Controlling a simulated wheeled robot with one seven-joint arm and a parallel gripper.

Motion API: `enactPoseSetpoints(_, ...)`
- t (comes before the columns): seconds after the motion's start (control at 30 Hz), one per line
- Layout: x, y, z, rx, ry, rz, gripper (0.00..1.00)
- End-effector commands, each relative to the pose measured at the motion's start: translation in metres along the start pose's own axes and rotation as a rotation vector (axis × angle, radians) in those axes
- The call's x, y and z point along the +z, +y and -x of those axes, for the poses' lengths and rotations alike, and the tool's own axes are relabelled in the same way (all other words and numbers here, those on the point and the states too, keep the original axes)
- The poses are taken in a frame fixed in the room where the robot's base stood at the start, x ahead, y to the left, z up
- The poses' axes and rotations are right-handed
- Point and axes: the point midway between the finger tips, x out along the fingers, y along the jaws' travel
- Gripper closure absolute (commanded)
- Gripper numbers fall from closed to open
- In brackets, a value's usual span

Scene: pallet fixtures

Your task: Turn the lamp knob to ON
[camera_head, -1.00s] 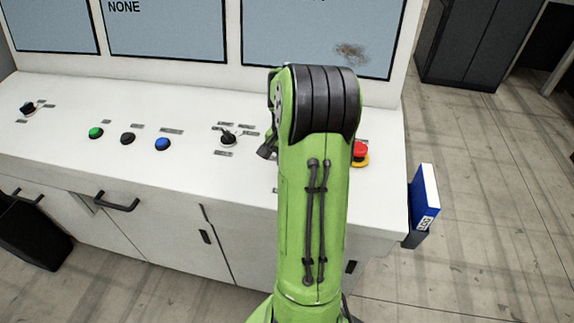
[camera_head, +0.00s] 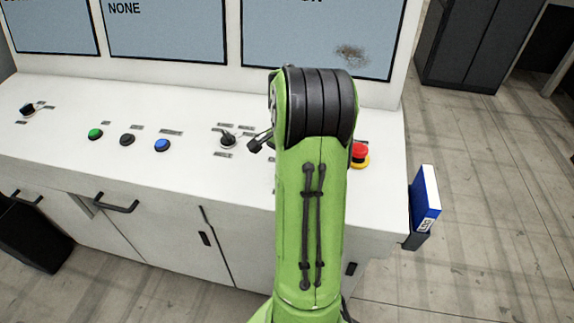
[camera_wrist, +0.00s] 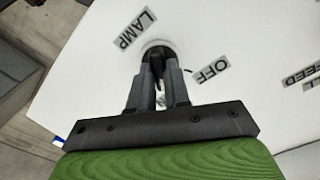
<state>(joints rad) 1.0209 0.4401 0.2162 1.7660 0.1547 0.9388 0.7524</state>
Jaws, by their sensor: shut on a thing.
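The lamp knob (camera_wrist: 158,52) shows in the wrist view as a dark knob on a pale round base, partly hidden by my fingers. The LAMP label (camera_wrist: 135,29) is at its upper left and the OFF label (camera_wrist: 209,70) at its right. My gripper (camera_wrist: 158,68) is shut on the knob, with one finger on each side of it. In the head view my green arm hides the lamp knob and most of my gripper.
The white console (camera_head: 70,104) carries green (camera_head: 95,134), black (camera_head: 127,139) and blue (camera_head: 162,145) buttons, a selector knob (camera_head: 227,141) and a red emergency button (camera_head: 360,153) close to my arm. A blue binder (camera_head: 426,200) hangs at its right side.

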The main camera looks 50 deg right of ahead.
Motion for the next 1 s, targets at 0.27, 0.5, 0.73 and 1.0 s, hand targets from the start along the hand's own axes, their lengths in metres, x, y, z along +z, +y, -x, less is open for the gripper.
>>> enactPoseSetpoints(0.27, -0.001, 0.0, 0.001, -0.002, 0.003, -0.003, 0.65)
enactPoseSetpoints(0.5, 0.0, 0.0, 0.0, 0.0, 0.001, -0.001, 0.57)
enactPoseSetpoints(0.73, -0.001, 0.0, 0.022, -0.003, 0.005, -0.001, 0.57)
enactPoseSetpoints(1.0, -0.001, -0.001, 0.1, -0.005, 0.006, -0.002, 0.57)
